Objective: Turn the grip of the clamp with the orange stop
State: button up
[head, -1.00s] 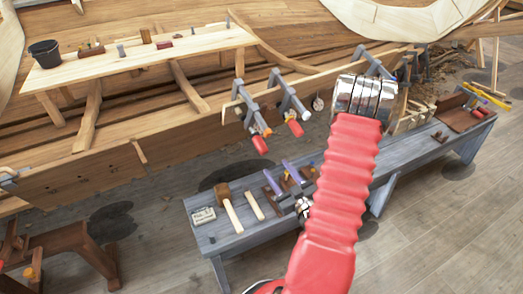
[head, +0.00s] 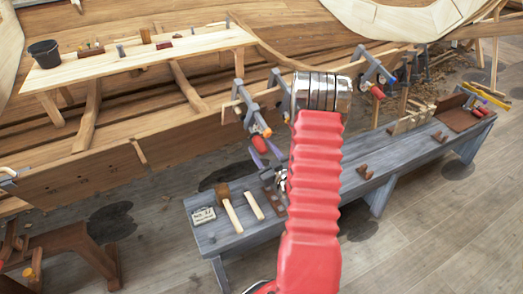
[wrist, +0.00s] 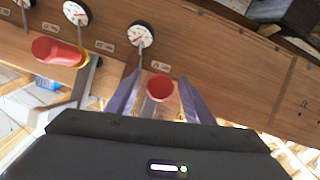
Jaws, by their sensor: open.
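The leftmost clamp (head: 240,105) hangs on the hull's plank edge, with a red grip (head: 259,145) and an orange stop (head: 267,132) in the head view. My gripper (head: 265,155) is open, its purple fingers just below and beside that red grip. In the wrist view a red grip (wrist: 160,88) shows nearly end-on between the open fingers of my gripper (wrist: 158,95), with gaps on both sides. Its stop cannot be made out there. Another red grip (wrist: 58,52) with a yellow stop (wrist: 83,61) lies to the left, outside the fingers.
Round dials (wrist: 141,34) with labels sit on the plank close above the fingers. A second clamp (head: 277,82) is partly behind my arm. A third clamp (head: 375,68) hangs farther right. A grey bench (head: 350,185) with a mallet (head: 229,207) stands below.

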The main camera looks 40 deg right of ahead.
jog(key=shift+c, duration=0.6)
jog(key=shift+a, duration=0.1)
jog(key=c, duration=0.9)
jog(key=shift+m+y, duration=0.3)
jog(key=shift+m+y, duration=0.4)
jog(key=shift+y, duration=0.1)
jog(key=m+y, duration=0.2)
jog(key=shift+f+t+y, duration=0.1)
jog(key=shift+t+y, duration=0.3)
jog(key=m+y, duration=0.2)
jog(key=m, duration=0.1)
jog(key=shift+t+y, duration=0.3)
jog(key=shift+t, duration=0.1)
jog(key=shift+f+m+t+y, duration=0.1)
jog(key=shift+m+t+y, duration=0.4)
jog(key=shift+m+y, duration=0.55)
jog(key=shift+m, duration=0.25)
